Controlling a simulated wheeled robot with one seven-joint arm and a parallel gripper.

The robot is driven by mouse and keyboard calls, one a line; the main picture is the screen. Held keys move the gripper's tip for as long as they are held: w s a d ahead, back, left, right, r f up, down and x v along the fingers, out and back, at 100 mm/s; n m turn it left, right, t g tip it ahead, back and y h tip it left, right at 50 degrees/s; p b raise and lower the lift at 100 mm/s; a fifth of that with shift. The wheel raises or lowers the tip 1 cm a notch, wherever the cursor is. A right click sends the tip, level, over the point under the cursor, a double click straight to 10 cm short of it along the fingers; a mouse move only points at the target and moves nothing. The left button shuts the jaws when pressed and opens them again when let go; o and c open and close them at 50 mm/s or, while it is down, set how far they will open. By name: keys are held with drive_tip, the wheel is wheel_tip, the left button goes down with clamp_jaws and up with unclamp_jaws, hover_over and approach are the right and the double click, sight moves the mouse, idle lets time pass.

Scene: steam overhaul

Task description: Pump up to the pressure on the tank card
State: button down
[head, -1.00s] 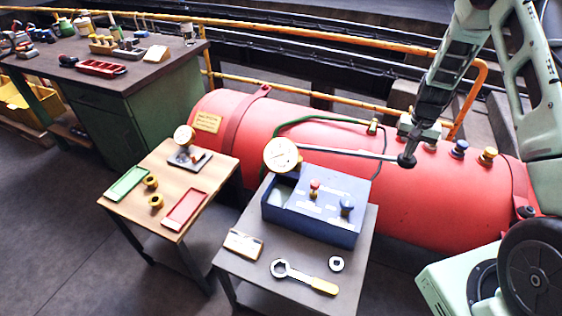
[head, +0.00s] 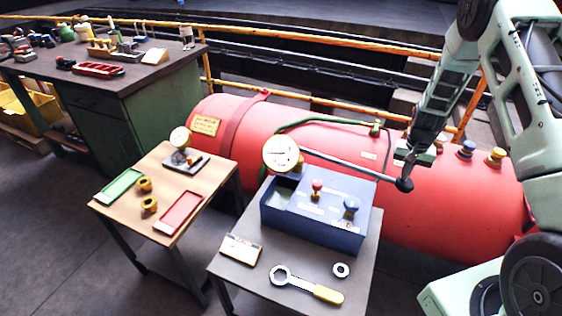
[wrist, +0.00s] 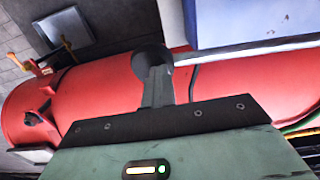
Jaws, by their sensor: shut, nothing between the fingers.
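The red tank (head: 330,145) lies behind the trolleys with a small yellow card (head: 205,125) on its left end; its writing is too small to read. The blue pump box (head: 310,220) stands on the grey trolley, with a red knob (head: 317,188) and a blue knob (head: 350,205) on top. A white dial gauge (head: 281,153) stands behind it; its reading is unclear. A grey lever (head: 345,167) runs right from near the gauge to a black ball end (head: 404,184). My gripper (head: 404,160) is shut and empty, just above the ball. The ball also shows beyond my fingertips in the wrist view (wrist: 152,58).
A ring spanner (head: 305,285), a nut (head: 341,270) and a card (head: 240,250) lie on the grey trolley. The wooden trolley at left bears green and red trays, brass fittings and another gauge (head: 180,137). Blue and yellow valve caps (head: 466,149) stand right of my gripper.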

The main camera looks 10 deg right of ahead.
wheel_tip(320, 180, up, 15)
drive_tip(key=p, duration=1)
drive_tip(key=shift+p, duration=0.35)
drive_tip(key=f+b, duration=0.3)
drive_tip(key=f, duration=0.2)
drive_tip(key=f+b, duration=0.4)
drive_tip(key=f, duration=0.1)
drive_tip(key=f+b, duration=0.3)
drive_tip(key=f, duration=0.3)
drive_tip(key=shift+w+a+b, duration=0.1)
drive_tip(key=shift+a+b, duration=0.2)
drive_tip(key=shift+b, duration=0.1)
wheel_tip(320, 180, up, 16)
drive_tip(key=p, duration=1)
drive_tip(key=shift+d+p, duration=0.2)
drive_tip(key=shift+p, duration=0.1)
drive_tip(key=f+b, duration=0.3)
drive_tip(key=f, duration=0.2)
drive_tip(key=f+b, duration=0.4)
drive_tip(key=f, duration=0.1)
drive_tip(key=f+b, duration=0.3)
drive_tip(key=f, duration=0.3)
drive_tip(key=shift+a+b, duration=0.25)
drive_tip(key=shift+b, duration=0.1)
wheel_tip(320, 180, up, 16)
drive_tip(key=p, duration=1)
drive_tip(key=shift+d+p, duration=0.2)
drive_tip(key=shift+p, duration=0.15)
